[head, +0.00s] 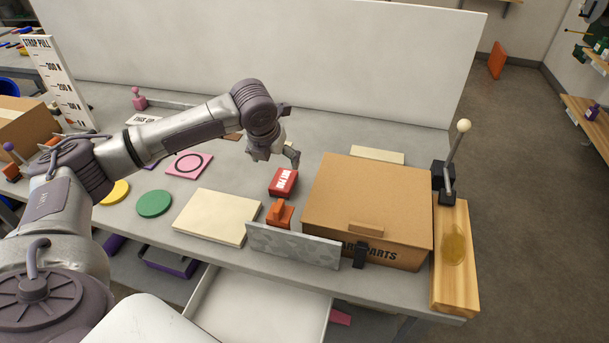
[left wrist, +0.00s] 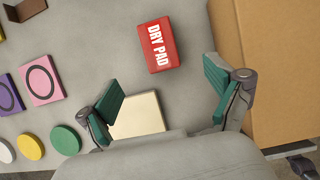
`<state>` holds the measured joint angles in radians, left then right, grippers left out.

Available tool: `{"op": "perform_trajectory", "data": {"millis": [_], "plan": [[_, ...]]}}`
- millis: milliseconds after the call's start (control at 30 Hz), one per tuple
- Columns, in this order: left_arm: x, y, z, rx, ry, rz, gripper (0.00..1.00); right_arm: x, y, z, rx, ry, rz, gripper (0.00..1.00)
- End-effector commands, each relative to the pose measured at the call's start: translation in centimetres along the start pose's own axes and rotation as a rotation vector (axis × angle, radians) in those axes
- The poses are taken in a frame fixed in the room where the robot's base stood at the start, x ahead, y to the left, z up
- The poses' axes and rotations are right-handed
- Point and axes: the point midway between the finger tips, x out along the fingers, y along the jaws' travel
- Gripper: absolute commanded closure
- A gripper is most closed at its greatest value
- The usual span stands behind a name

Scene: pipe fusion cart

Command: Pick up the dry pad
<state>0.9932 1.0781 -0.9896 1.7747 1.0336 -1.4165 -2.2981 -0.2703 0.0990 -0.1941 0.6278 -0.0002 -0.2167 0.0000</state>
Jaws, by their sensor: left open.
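The dry pad (head: 283,181) is a red block with white lettering, lying on the grey bench just left of the brown cardboard box (head: 366,197). In the left wrist view the dry pad (left wrist: 162,55) lies beyond the fingertips, with "DRY PAD" readable on its top. My left gripper (head: 275,157) is above the bench, behind the pad in the head view. In the left wrist view its two green-padded fingers (left wrist: 163,95) are spread wide with nothing between them; the pad is apart from them. My right gripper is not in view.
An orange block with a raised grip (head: 280,213) stands close in front of the pad. A cream slab (head: 217,217), a green disc (head: 154,203) and a pink tile (head: 189,164) lie to the left. A speckled grey upright plate (head: 292,246) stands along the bench's front edge.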

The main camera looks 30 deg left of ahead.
Motion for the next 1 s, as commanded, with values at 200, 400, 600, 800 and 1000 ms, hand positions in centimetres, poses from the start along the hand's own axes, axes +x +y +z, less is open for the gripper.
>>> {"op": "perform_trajectory", "data": {"millis": [200, 400, 600, 800, 1000], "plan": [[4.3, -0.1, -0.1, -0.001, 0.005, -0.001, 0.08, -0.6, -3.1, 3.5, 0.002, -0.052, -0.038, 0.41], [7.2, -0.1, 0.0, 0.0, 0.003, -0.001, 0.08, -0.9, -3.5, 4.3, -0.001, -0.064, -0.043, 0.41], [8.5, -0.1, 0.1, -0.001, 0.002, 0.0, 0.08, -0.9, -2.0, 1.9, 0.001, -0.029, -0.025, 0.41], [11.3, -0.3, 0.5, -0.001, 0.003, -0.001, 0.08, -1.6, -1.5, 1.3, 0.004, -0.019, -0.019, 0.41], [13.0, -0.2, 0.5, 0.001, 0.001, 0.0, 0.08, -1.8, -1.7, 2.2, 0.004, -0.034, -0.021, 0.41]]}}
